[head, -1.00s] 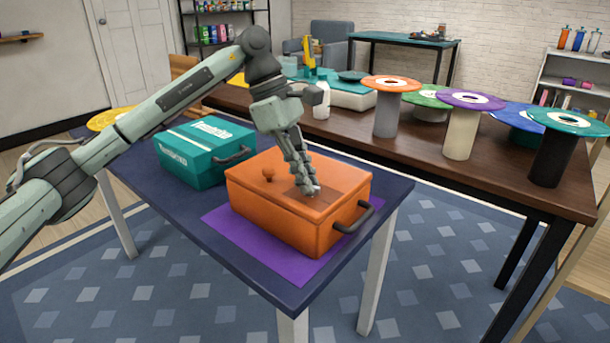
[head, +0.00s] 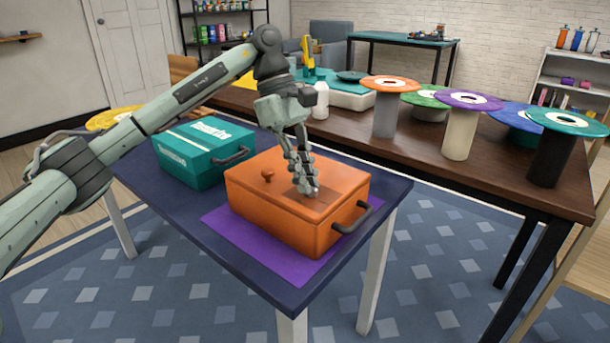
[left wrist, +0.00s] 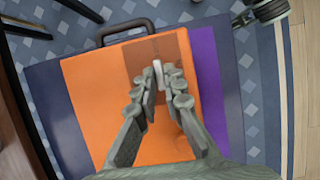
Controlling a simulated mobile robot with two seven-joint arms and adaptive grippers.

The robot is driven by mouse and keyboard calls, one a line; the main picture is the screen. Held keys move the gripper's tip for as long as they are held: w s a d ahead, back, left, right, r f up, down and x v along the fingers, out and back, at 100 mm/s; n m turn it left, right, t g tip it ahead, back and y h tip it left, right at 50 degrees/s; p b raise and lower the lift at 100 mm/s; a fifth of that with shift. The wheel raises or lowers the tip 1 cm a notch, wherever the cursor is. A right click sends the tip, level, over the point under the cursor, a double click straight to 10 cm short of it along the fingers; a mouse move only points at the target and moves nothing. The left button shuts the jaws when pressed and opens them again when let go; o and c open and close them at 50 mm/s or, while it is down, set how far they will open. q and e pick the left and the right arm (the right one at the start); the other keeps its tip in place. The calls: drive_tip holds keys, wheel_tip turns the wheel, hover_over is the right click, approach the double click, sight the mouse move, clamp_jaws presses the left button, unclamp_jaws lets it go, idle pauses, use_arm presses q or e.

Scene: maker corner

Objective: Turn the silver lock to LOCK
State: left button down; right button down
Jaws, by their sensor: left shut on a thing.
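The orange box (head: 262,215) stands on a purple mat (head: 226,228). A brown panel lies on its lid; it shows clearly in the left wrist view (left wrist: 142,58). My left gripper (head: 307,187) points down onto this panel. In the left wrist view my left gripper (left wrist: 158,88) is shut on the small silver lock (left wrist: 158,72), whose end shows between and just past the fingertips. The rest of the lock is hidden by the fingers. I cannot read any LOCK marking.
An orange knob (head: 267,175) stands on the lid beside my fingers, and a dark handle (head: 353,218) juts from the box's right side. A teal box (head: 203,155) sits behind left. Several coloured spools stand on the brown table (head: 420,160) behind.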

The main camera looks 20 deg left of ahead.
use_arm(q)
drive_tip(key=c, duration=1.6)
unclamp_jaws()
drive_tip(key=shift+r, duration=0.1)
drive_tip(key=v, duration=1.2)
